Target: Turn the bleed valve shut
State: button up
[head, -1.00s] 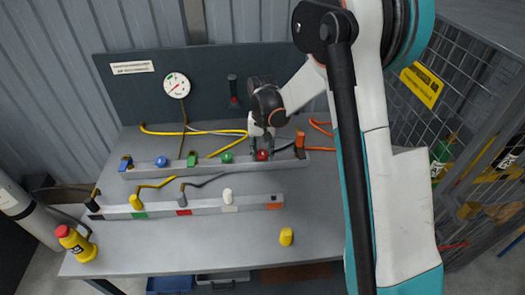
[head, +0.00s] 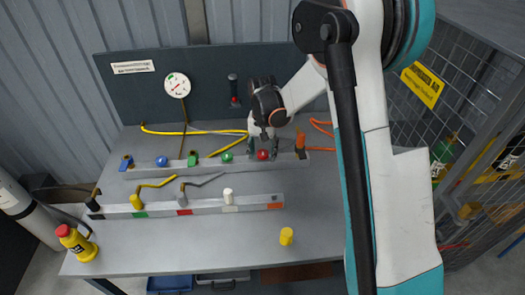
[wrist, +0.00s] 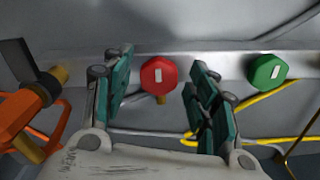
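A red knob (head: 263,155) with a white mark sits on the rear rail of the bench. No readable label shows which valve is the bleed valve. My gripper (head: 262,151) is at this knob, its fingers spread on either side. In the wrist view the red knob (wrist: 159,76) lies between the open fingers (wrist: 162,62), with a gap on both sides. Its white mark stands upright, slightly tilted, there. A green knob (head: 227,157) is to its left in the head view, and an orange valve (head: 300,143) is to its right.
The rear rail (head: 210,161) also carries a blue knob (head: 162,161), a blue lever and a green lever. A front rail (head: 255,201) holds several more valves. A yellow cylinder (head: 286,236) and a yellow bottle (head: 76,243) stand on the bench. A gauge (head: 177,85) hangs behind.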

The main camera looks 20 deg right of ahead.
aim_at(263, 154)
notch_tip(263, 154, up, 12)
dwell(0.7)
dwell(0.4)
jog(key=s+r+n+t, duration=0.35)
jog(key=s+r, duration=0.65)
jog(key=s, duration=0.5)
jog(key=s+f+n+t, duration=0.1)
jog(key=s+n+t, duration=0.1)
jog(key=s, duration=1.1)
jog(key=shift+f+t, duration=0.2)
jog(key=shift+t, duration=0.65)
jog(key=shift+c, duration=0.5)
